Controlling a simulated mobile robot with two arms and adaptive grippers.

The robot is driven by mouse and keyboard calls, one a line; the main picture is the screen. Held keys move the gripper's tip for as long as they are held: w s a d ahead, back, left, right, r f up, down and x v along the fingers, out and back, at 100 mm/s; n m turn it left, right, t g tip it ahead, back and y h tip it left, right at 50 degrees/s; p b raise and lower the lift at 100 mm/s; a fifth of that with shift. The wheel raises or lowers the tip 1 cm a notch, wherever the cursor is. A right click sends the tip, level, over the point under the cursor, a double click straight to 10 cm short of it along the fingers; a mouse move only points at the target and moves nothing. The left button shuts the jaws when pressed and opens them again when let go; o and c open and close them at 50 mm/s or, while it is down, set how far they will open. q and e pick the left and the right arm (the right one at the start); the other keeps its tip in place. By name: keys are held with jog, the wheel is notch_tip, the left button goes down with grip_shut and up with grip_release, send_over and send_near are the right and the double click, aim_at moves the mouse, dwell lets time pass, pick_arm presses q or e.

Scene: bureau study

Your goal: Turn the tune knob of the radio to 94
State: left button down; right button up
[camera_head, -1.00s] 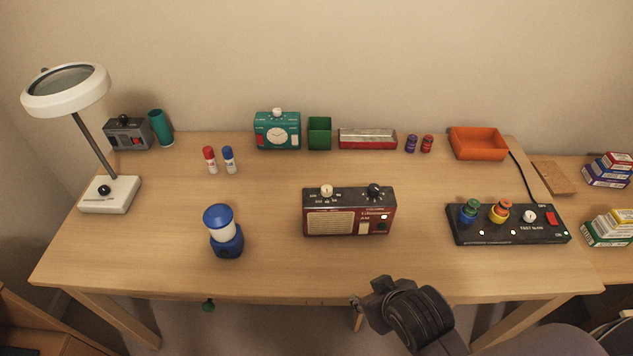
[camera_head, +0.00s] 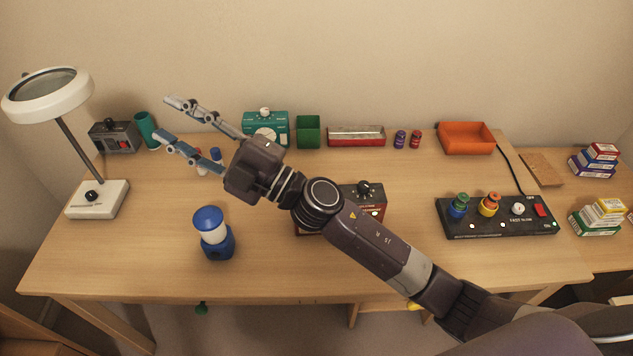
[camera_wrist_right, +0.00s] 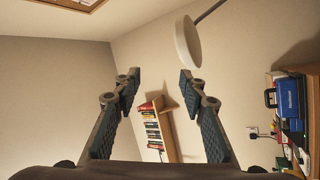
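The red and black radio (camera_head: 377,208) stands on the desk, mostly hidden behind my right forearm. Its black knob (camera_head: 364,187) at the top right shows. The white knob at its top left and most of the front are covered. My right gripper (camera_head: 163,118) is open and empty, raised above the desk left of the radio, with its fingers pointing up and left. In the right wrist view the open gripper (camera_wrist_right: 160,76) has nothing between its fingers. My left gripper is in no view.
A blue lantern (camera_head: 212,240) stands left of the radio. A magnifier lamp (camera_head: 97,200) is at the far left. A black control panel (camera_head: 480,225) is on the right.

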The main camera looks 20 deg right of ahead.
jog(key=s+a+f+n+g, duration=0.5)
jog(key=a+f+n+g, duration=0.15)
jog(key=n+g, duration=0.45)
jog(key=w+d+f+n+g+h, duration=0.25)
jog(key=d+f+h, duration=0.35)
jog(key=f, duration=0.4)
jog(key=w+d+h, duration=0.2)
jog(key=d+h, duration=0.2)
jog(key=d, duration=0.4)
jog(key=w+d+m+h, duration=0.1)
jog(key=w+d+h, duration=0.1)
jog(key=d, duration=0.6)
jog(key=w+d+f+h, duration=0.1)
jog(key=d+h, duration=0.4)
jog(key=d, duration=0.3)
jog(key=shift+w+d+f+g+h, duration=0.1)
jog(key=shift+w+g+h, duration=0.2)
jog(key=shift+w, duration=0.1)
jog(key=shift+d+m, duration=0.25)
jog(key=shift+d, duration=0.15)
notch_tip(320, 180, down, 8)
jog(key=shift+r+p, duration=0.2)
jog(key=shift+p, duration=0.75)
